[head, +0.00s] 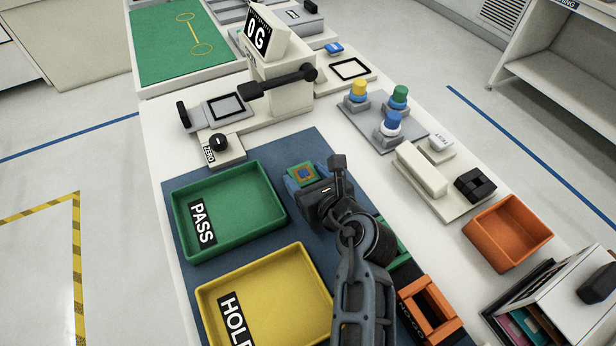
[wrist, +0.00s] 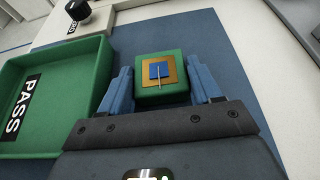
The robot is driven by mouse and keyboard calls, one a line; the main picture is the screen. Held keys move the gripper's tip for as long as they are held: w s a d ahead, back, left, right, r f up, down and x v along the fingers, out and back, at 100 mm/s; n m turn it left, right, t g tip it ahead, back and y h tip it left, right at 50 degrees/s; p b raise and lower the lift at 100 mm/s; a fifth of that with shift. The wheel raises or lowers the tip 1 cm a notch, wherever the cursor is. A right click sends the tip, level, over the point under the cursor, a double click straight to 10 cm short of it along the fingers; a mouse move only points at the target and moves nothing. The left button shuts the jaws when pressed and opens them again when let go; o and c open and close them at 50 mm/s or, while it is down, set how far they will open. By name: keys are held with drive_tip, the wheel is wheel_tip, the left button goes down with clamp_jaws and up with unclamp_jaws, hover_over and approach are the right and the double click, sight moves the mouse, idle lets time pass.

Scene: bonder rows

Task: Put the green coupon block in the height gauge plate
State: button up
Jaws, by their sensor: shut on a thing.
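The green coupon block (head: 301,169), with a gold-brown square and a blue centre on top, is between the blue fingers of my gripper (head: 303,182). In the wrist view the block (wrist: 160,93) shows upright between both fingertips (wrist: 161,88). My gripper is shut on it, over the blue mat beside the green PASS tray. I cannot tell its height above the mat. I cannot tell which is the height gauge plate.
The PASS tray (head: 250,207) and the yellow HOLD tray (head: 285,290) look empty. A grey plate with several coloured-top knobs (head: 383,130) stands right of the machine. An orange bin (head: 508,234) is at the right edge. Bare blue mat (head: 305,142) lies beyond the block.

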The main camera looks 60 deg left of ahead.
drive_tip(key=shift+f, duration=0.15)
drive_tip(key=o, duration=1.1)
